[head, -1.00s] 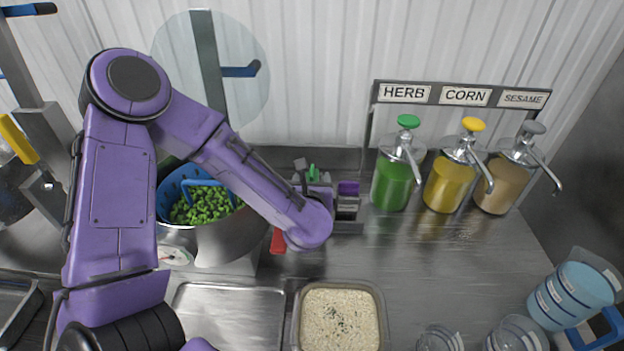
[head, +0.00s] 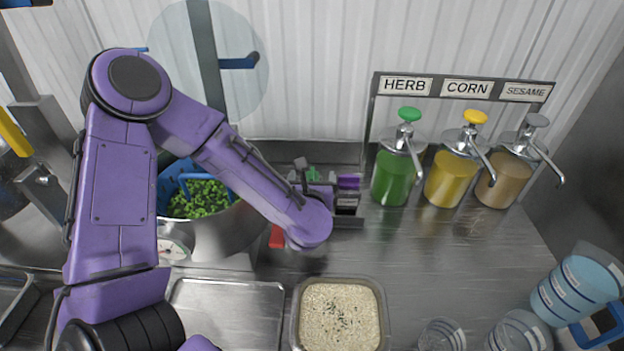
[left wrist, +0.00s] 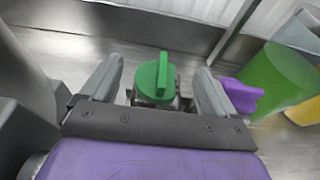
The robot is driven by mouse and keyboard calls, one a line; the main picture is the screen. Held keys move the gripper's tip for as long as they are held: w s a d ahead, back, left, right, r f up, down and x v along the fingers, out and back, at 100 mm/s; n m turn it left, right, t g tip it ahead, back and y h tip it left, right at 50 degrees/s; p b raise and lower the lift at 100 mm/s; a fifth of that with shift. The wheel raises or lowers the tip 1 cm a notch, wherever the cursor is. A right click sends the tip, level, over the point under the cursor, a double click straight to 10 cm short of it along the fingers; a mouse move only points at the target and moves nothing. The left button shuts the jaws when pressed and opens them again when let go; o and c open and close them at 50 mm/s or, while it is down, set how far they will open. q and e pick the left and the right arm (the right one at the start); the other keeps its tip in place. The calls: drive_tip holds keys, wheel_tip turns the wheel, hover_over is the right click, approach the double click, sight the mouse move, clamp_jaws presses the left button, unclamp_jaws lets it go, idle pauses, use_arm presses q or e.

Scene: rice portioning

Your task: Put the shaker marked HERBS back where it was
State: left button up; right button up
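The green-capped shaker (left wrist: 153,80) stands between the two fingers of my left gripper (left wrist: 158,85) in the left wrist view. A gap shows on each side of its cap, so the fingers look open around it. In the head view the left gripper (head: 312,176) is at the small dark rack (head: 348,222) by the back wall, and the green cap shows between its parts. My forearm hides most of the shaker, and no HERBS label is readable. A purple-capped shaker (head: 348,183) stands just to the right. My right gripper is not in view.
Pump bottles of green (head: 393,178), yellow (head: 450,180) and tan (head: 503,180) sauce stand right of the rack. A pot with peas (head: 225,232) is at left. A rice tray (head: 384,318) and cups (head: 442,337) are in front. The middle counter is clear.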

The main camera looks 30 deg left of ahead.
use_arm(q)
drive_tip(key=shift+r, duration=0.2)
drive_tip(key=shift+r+p, duration=0.5)
drive_tip(key=shift+p, duration=0.3)
drive_tip(key=p+v, duration=0.8)
drive_tip(key=v, duration=0.4)
drive_tip(key=shift+w+f, duration=0.1)
